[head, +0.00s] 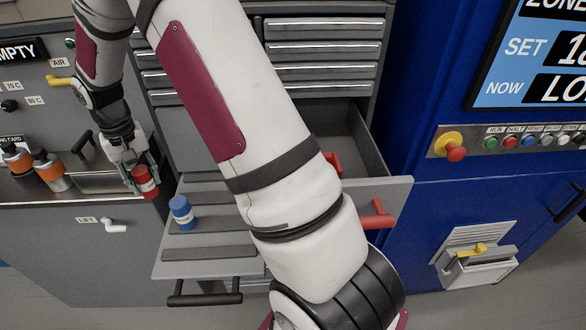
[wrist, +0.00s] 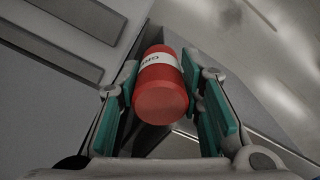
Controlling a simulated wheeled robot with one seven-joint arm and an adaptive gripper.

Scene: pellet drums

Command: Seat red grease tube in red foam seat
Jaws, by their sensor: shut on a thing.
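The red grease tube (head: 146,182) with a white label band is held in my gripper (head: 140,178), left of the open grey drawers. In the wrist view the tube (wrist: 161,95) sits between the teal finger pads of my gripper (wrist: 162,103), its plain red end toward the camera. The tube is in the air, tilted, with floor and a grey edge behind it. A red piece (head: 332,162) shows inside the right-hand open drawer, mostly hidden behind my arm; I cannot tell whether it is the red foam seat. No other red seat is clearly visible.
A blue tube (head: 182,212) stands in the lower open drawer (head: 165,268), which has grey slotted strips and a black handle. The right-hand drawer (head: 400,190) has a red handle. Orange-and-white bottles (head: 50,170) stand on the left counter. A blue machine (head: 430,230) stands right.

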